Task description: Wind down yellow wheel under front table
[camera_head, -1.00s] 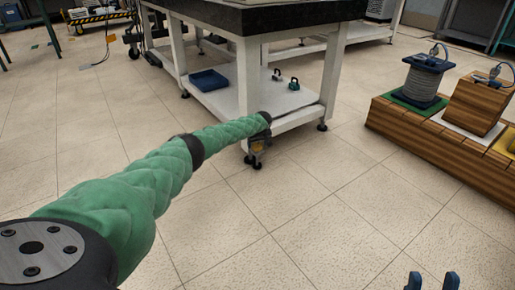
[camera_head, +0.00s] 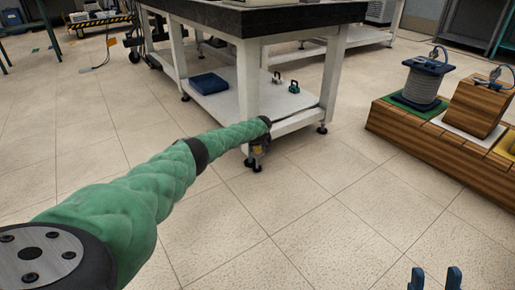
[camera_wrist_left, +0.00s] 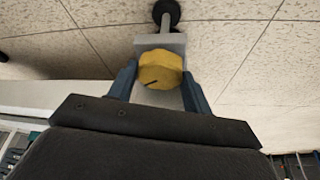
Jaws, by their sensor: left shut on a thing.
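The yellow wheel (camera_wrist_left: 160,70) shows in the left wrist view, in front of a grey bracket above a black foot (camera_wrist_left: 166,13). My left gripper (camera_wrist_left: 158,84) is shut on the yellow wheel, with one blue finger on each side of it. In the head view my left gripper (camera_head: 262,143) is at the foot of the front table's (camera_head: 248,95) near leg, and the wheel is mostly hidden there. My right gripper (camera_head: 434,279) shows only as two blue fingertips at the bottom edge, apart, with nothing seen between them.
The table's low shelf (camera_head: 225,106) holds a blue bin (camera_head: 209,84) and two small clamp-like items (camera_head: 293,87). A wooden bench (camera_head: 432,132) at the right carries a cable spool (camera_head: 422,82) and a wooden block (camera_head: 477,106). The tiled floor between is clear.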

